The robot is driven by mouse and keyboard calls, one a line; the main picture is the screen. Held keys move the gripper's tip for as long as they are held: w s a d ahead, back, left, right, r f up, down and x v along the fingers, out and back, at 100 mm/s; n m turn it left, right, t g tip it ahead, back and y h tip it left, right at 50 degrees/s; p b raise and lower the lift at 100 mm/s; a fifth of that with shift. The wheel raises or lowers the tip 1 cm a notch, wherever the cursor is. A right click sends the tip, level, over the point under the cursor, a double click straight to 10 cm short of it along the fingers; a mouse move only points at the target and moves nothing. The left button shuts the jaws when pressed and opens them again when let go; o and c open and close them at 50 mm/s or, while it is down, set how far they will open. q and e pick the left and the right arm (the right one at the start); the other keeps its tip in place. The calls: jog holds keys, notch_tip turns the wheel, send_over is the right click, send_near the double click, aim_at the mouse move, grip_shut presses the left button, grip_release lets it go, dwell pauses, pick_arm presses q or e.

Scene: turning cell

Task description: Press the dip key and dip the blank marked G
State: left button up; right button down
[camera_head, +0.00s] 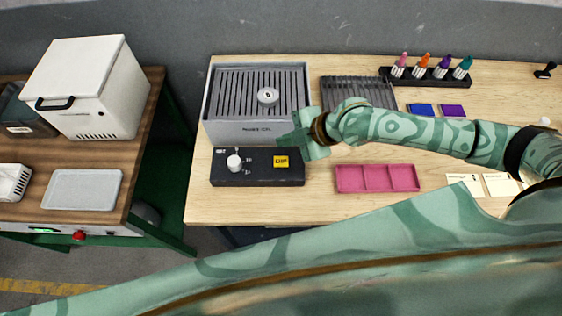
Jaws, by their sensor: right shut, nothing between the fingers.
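The dip key (282,161) is a yellow square on a black control box (227,178), which also has a white knob (234,162). Behind it stands a grey slatted unit (255,133). A small round pale blank (267,95) lies on its slats, with a dark mark too small to read surely. My right gripper (303,138) is shut and empty, just right of and above the dip key in the picture. It overlaps the front right corner of the slatted unit; I cannot tell whether it touches anything. My left gripper is out of view.
A dark ribbed tray (358,92), a rack of coloured bottles (428,78), blue and purple pads (421,109) and a pink three-part tray (377,178) share the wooden table. Pale cards (497,184) lie at right. A white lidded box (90,90) stands on the left bench.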

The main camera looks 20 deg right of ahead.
jog(key=b, duration=0.5)
send_over(285, 162)
notch_tip(285, 162, down, 5)
jog(key=shift+d+f, duration=0.1)
jog(key=shift+f, duration=0.9)
jog(key=shift+f, duration=0.1)
dwell(0.8)
jog(key=shift+f+b, duration=0.3)
